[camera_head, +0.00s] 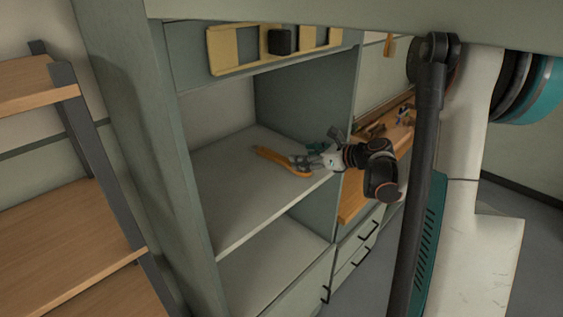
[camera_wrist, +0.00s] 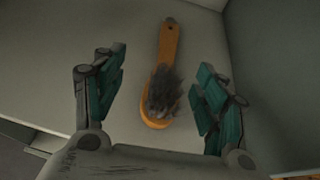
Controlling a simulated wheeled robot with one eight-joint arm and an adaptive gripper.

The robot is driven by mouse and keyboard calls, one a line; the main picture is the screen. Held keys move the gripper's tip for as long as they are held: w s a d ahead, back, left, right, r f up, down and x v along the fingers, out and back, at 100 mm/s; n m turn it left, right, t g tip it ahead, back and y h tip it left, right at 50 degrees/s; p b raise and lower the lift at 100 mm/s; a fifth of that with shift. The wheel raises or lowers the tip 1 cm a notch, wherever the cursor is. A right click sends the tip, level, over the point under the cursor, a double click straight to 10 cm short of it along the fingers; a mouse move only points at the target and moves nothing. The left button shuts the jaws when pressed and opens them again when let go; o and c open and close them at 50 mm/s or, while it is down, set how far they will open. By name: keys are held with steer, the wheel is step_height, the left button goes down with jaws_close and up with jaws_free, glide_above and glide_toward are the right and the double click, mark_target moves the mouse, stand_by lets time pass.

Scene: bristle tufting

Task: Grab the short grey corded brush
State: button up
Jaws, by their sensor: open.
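A brush with an orange handle and dark grey bristles (camera_wrist: 164,92) lies on the grey shelf (camera_wrist: 60,70), seen between my fingers in the wrist view. Its handle points away from my gripper and its bristled end is nearer. In the head view the orange brush handle (camera_head: 272,157) shows on the cabinet shelf (camera_head: 225,190), with its near end partly hidden by my gripper (camera_head: 312,162). My gripper also shows in the wrist view (camera_wrist: 161,88), with its teal finger pads wide apart on either side of the brush. Nothing is held. I cannot see any cord on the brush.
The cabinet's side wall (camera_head: 300,95) stands close behind my gripper. A wooden worktop (camera_head: 357,195) with several small items lies to the right. A yellow rack (camera_head: 222,50) with a dark block hangs above. The shelf's left part is clear.

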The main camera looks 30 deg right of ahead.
steer(key=w+a+f, duration=0.1)
steer(key=w, duration=0.1)
steer(key=w+a+f+b, duration=0.1)
steer(key=f, duration=0.1)
steer(key=shift+w+a+f, duration=0.2)
steer(key=shift+w+f, duration=0.05)
steer(key=shift+w, duration=0.1)
steer(key=shift+w+a+f, duration=0.1)
steer(key=shift+w+a, duration=0.1)
steer(key=shift+w, duration=0.15)
steer(key=c, duration=1.2)
